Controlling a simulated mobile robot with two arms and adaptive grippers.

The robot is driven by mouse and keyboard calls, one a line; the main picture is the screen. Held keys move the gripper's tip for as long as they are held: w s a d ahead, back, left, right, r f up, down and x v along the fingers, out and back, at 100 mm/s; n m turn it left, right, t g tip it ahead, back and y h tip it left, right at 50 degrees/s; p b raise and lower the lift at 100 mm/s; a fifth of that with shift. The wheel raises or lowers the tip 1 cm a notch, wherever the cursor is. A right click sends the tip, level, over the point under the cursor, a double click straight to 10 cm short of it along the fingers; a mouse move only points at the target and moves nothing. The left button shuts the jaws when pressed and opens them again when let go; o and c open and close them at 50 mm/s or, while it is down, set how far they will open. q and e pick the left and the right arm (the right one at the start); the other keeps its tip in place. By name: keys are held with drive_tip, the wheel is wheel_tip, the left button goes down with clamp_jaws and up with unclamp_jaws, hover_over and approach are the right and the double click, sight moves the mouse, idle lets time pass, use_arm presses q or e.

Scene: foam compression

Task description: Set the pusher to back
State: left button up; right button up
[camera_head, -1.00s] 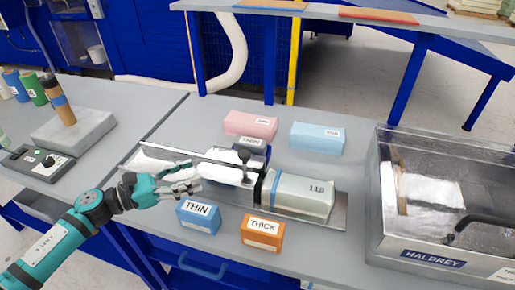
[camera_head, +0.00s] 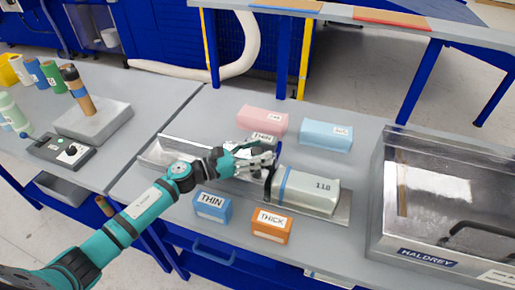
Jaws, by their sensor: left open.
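The pusher device is a long metal tray (camera_head: 342,214) on the grey table. My left gripper (camera_head: 268,160) is open over the middle of the tray, at the pusher's dark upright part just left of the block. The gripper and wrist hide most of the pusher and its knob, so I cannot tell whether the fingers touch it. My right gripper is not in view.
Blue THIN (camera_head: 212,207) and orange THICK (camera_head: 271,226) blocks stand in front of the tray. Pink (camera_head: 262,121) and light blue (camera_head: 326,135) blocks lie behind it. A clear-lidded HALDREY box (camera_head: 440,200) stands at the right. A control box (camera_head: 60,149) sits at the left.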

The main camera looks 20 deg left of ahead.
use_arm(q)
drive_tip(key=shift+s+a, duration=0.1)
drive_tip(key=shift+c, duration=0.2)
clamp_jaws()
drive_tip(key=shift+f, duration=0.1)
